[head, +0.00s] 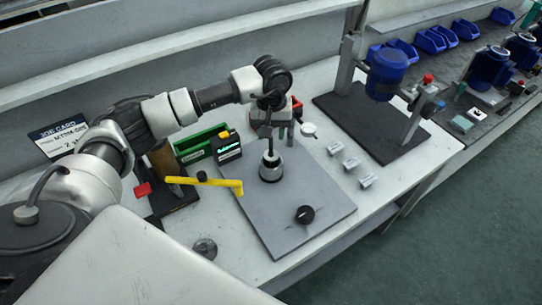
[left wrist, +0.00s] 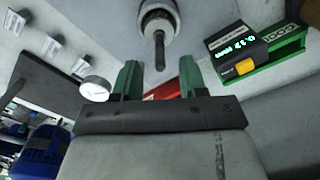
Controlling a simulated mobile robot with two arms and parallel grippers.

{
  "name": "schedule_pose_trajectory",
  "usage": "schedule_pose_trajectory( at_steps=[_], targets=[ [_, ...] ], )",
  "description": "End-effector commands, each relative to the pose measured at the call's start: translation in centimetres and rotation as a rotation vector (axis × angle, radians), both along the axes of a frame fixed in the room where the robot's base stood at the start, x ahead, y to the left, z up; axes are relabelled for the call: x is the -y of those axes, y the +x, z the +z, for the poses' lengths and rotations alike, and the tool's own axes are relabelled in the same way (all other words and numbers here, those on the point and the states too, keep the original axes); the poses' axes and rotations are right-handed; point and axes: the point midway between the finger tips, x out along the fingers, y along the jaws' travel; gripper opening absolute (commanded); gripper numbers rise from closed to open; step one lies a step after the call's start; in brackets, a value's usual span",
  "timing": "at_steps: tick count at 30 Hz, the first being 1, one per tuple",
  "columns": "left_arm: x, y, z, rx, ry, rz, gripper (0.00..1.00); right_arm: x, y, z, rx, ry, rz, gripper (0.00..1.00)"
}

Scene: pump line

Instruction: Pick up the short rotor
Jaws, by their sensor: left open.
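The rotor (head: 270,169), a silver cylinder with a thin dark upright shaft, stands on the grey mat (head: 300,189). In the left wrist view the rotor (left wrist: 159,18) is at top centre, its shaft (left wrist: 160,48) pointing toward my fingers. My left gripper (head: 269,131) is above the rotor, close to the shaft's top. In the left wrist view its two green fingers (left wrist: 159,78) are apart, with the shaft tip lined up with the gap. I cannot tell whether the tip is between them. Whether this is the short rotor is not clear; no second rotor is identifiable.
A digital readout (head: 228,148) and green tray (head: 198,145) stand left of the rotor, near a yellow tool (head: 206,183). A black knob (head: 304,214) lies toward the mat's front. A round dial (head: 308,129) and small label holders (head: 351,162) are to the right.

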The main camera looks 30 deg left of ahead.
Motion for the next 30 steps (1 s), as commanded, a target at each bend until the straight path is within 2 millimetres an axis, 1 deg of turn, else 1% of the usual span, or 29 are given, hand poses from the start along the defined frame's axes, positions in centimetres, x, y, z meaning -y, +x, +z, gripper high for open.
schedule_pose_trajectory(
  at_steps=[5,9,13,16,22,30],
  targets=[
    [0.1,-0.1,-1.2,-0.004,-0.002,0.0,0.42,0.1,0.0,0.9,-0.001,-0.001,0.0,0.43],
    [0.3,-0.3,-3.2,-0.005,-0.003,0.001,0.42,0.1,-0.1,2.4,-0.001,-0.001,0.0,0.43],
    [0.3,-0.2,-5.1,-0.001,-0.004,0.002,0.42,0.1,-0.1,2.7,-0.002,-0.001,0.001,0.43],
    [0.3,-0.2,-5.7,0.0,-0.003,0.001,0.42,0.0,-0.1,2.7,-0.002,-0.001,0.001,0.43],
    [0.2,-0.2,-5.8,0.001,-0.003,0.0,0.42,0.0,-0.1,2.6,-0.002,-0.001,0.001,0.43],
    [0.2,-0.2,-5.7,0.002,-0.004,0.001,0.01,-0.1,-0.1,2.6,-0.002,0.001,0.001,0.43]
  ],
)
